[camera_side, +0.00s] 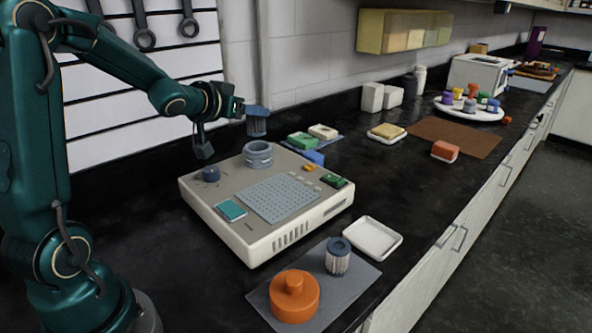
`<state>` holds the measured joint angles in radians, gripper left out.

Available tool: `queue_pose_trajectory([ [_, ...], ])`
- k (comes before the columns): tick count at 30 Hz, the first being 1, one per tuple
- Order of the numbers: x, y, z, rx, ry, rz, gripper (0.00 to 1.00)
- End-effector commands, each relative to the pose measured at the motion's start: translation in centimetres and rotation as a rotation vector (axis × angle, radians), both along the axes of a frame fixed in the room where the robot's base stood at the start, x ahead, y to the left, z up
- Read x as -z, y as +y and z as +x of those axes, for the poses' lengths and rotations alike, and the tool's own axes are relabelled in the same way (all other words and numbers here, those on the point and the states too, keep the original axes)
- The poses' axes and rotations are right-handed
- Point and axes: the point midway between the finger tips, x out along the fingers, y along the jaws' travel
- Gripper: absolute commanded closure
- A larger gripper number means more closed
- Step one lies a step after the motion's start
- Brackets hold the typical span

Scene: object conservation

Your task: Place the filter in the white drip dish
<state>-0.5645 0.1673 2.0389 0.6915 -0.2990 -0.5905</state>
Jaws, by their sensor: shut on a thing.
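My gripper (243,108) is shut on a blue-topped filter (257,123) with a grey, ridged lower part. It holds the filter upright in the air, above and behind the round grey socket (258,152) on the beige device. The fingertips are small and partly hidden by the filter. The shallow white drip dish (372,238) lies empty on the black counter, right of the device and well away from my gripper. A second, similar filter (337,258), with pleated pale sides and a blue-grey top, stands on a grey mat beside the dish.
The beige device (300,222) fills the middle of the counter. An orange round lid (294,297) sits on the grey mat (262,299). Behind the device are green and blue blocks (302,141).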

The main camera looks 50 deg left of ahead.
Motion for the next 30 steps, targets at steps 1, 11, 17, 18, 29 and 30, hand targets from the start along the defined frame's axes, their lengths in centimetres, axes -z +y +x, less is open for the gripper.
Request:
queue_pose_trajectory([
  [1, 0.3, -2.0, 0.9, 0.039, 0.002, -0.004, 1.0],
  [11, 1.7, -11.1, 4.0, 0.158, 0.004, -0.002, 1.0],
  [17, 3.4, -15.2, 4.2, 0.177, 0.006, 0.001, 1.0],
  [18, 3.8, -15.7, 4.1, 0.176, 0.008, 0.003, 1.0],
  [29, 6.5, -19.5, 4.3, 0.17, 0.005, 0.003, 1.0],
  [30, 7.0, -20.4, 4.5, 0.171, 0.005, 0.003, 1.0],
])
